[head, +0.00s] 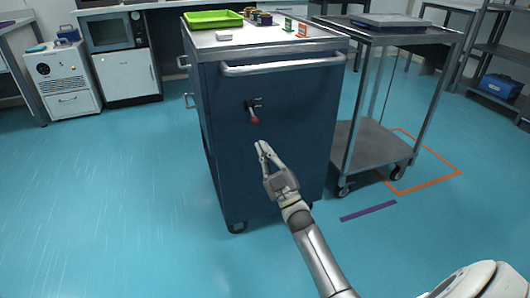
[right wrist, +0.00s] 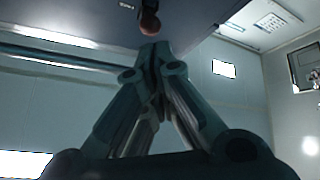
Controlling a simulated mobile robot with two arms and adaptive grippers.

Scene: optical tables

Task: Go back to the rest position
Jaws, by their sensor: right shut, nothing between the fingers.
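My right gripper (head: 264,149) is in front of the dark blue cabinet (head: 228,150), just below a red-knobbed lever (head: 254,117) on its front. The gripper is shut and empty. In the right wrist view my gripper's fingers (right wrist: 158,50) meet at their tips, and the red knob (right wrist: 150,24) shows just beyond them. I cannot tell from the views how wide the gap between tips and knob is. My left gripper is in neither view.
A green tray (head: 213,19) and small items stand on the cabinet top. A grey metal cart (head: 375,145) stands close on the right, near orange floor markings (head: 437,181). A white cabinet unit (head: 66,82) stands at the back left. The blue floor at left is clear.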

